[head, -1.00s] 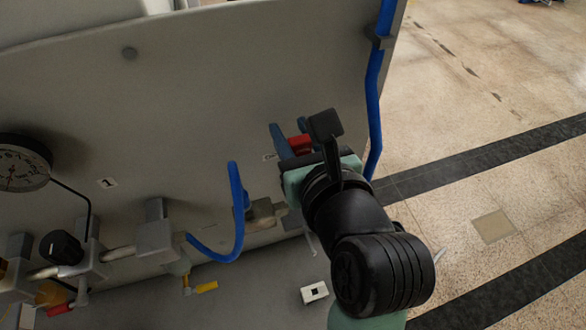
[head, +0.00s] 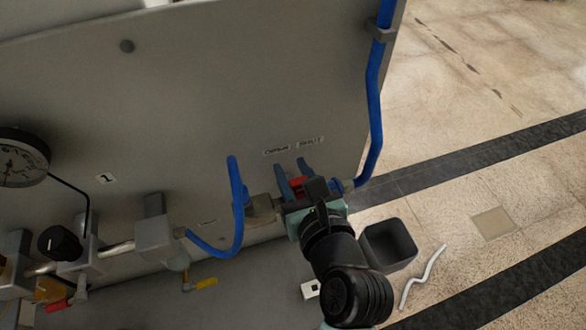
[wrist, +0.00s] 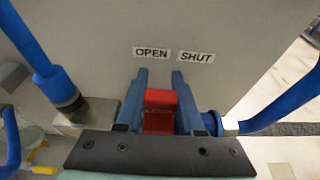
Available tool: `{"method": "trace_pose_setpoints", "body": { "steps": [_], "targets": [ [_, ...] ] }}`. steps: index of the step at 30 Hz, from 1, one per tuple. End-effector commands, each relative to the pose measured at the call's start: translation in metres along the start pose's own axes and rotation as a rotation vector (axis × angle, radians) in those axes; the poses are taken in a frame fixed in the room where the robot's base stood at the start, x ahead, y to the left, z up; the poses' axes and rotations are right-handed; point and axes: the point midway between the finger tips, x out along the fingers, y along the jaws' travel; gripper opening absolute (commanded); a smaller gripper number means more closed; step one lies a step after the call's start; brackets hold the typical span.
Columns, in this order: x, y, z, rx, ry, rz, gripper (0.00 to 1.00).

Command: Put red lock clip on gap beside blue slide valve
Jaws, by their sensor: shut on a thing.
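My gripper (head: 294,168) has its two blue fingers closed on the sides of the red lock clip (head: 298,183). In the wrist view the clip (wrist: 160,110) sits between the fingers (wrist: 160,75), below the OPEN and SHUT labels. A blue collar (wrist: 212,123), which looks like the blue slide valve, is just right of the right finger; it also shows in the head view (head: 337,186). A grey fitting block (wrist: 90,116) is to the left. The gap beside the valve is hidden behind the gripper and clip, so I cannot tell whether the clip touches it.
A blue hose (head: 238,205) loops at left, and another (head: 374,90) runs down the panel's right edge. The grey panel (head: 200,90) stands close behind the fingers. A dark bin (head: 390,245) and a white curved tube (head: 423,275) are at right.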

Motion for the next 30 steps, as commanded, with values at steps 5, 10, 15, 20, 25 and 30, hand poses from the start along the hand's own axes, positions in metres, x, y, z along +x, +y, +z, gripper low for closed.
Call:
{"method": "trace_pose_setpoints", "body": {
  "steps": [5,10,15,20,25,30],
  "targets": [
    [0.001,0.000,-0.002,0.000,0.000,0.000,0.51],
    [0.001,0.000,-0.002,0.000,0.000,0.000,0.67],
    [0.001,0.000,-0.002,0.000,0.000,0.000,0.67],
    [-0.005,-0.001,0.000,0.000,-0.002,-0.002,0.67],
    [-0.032,-0.001,-0.001,0.001,-0.001,-0.003,0.67],
    [-0.071,-0.001,-0.002,0.001,-0.001,-0.005,0.67]
  ]
}}
